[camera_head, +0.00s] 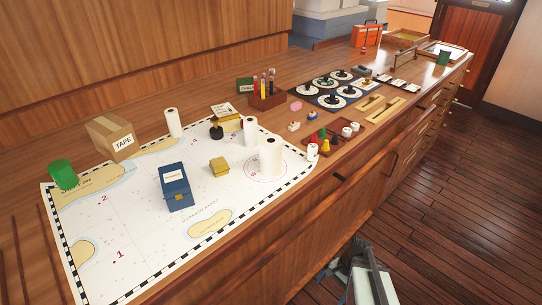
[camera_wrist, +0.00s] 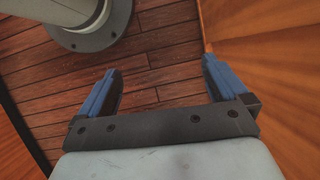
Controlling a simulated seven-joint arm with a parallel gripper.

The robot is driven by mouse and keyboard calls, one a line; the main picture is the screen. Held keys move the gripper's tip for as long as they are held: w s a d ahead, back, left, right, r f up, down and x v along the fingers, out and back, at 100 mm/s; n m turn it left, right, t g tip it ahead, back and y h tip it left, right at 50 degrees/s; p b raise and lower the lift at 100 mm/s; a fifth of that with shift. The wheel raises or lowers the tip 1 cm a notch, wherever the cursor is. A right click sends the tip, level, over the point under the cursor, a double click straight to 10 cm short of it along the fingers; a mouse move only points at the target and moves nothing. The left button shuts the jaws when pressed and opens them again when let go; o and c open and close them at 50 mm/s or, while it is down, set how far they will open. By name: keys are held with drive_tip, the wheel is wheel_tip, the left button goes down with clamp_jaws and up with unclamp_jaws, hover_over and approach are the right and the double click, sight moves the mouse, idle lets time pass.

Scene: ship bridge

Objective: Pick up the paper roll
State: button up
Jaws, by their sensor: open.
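Several white paper rolls stand upright on the sea chart (camera_head: 120,220) or near it. One paper roll (camera_head: 172,122) is at the chart's far edge, another roll (camera_head: 250,131) is right of the black stamp, and the widest roll (camera_head: 270,157) is in front of that one. Part of my arm shows low in the head view, beside the counter front and well away from the rolls.
A cardboard tape box (camera_head: 111,136) is behind. Game pieces, a pen holder (camera_head: 266,98) and trays lie right. The chart's lower left is clear.

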sight(271, 144)
drive_tip(key=w+d+r+m+t+y, duration=0.1)
drive_tip(key=w+d+r+m+t, duration=0.25)
drive_tip(key=r, duration=0.65)
drive_tip(key=w+d+r+m+t+y, duration=0.1)
drive_tip(key=w+d+r+m, duration=0.2)
drive_tip(key=w+d+r, duration=0.55)
drive_tip(key=w+d+r+m+t+y, duration=0.15)
drive_tip(key=w+r+m, duration=0.25)
drive_tip(key=r, duration=0.9)
drive_tip(key=shift+m+t+y, duration=0.45)
drive_tip(key=shift+t+y, duration=0.25)
drive_tip(key=shift+y, duration=0.25)
drive_tip(key=w+a+r, duration=0.1)
drive_tip(key=a+r, duration=0.5)
drive_tip(key=r, duration=0.1)
drive_tip(key=w+a+r, duration=0.1)
drive_tip(key=a+r, duration=0.3)
drive_tip(key=shift+w, duration=0.3)
drive_tip(key=s+a+r+g+y, duration=0.2)
drive_tip(key=a+r+y, duration=0.2)
drive_tip(key=a+r, duration=0.8)
drive_tip(key=shift+f+x, duration=0.15)
drive_tip(key=shift+x, duration=3.65)
drive_tip(key=shift+f+x, duration=0.1)
drive_tip(key=shift+x, duration=3.65)
drive_tip(key=shift+s, duration=0.1)
drive_tip(key=shift+c, duration=0.4)
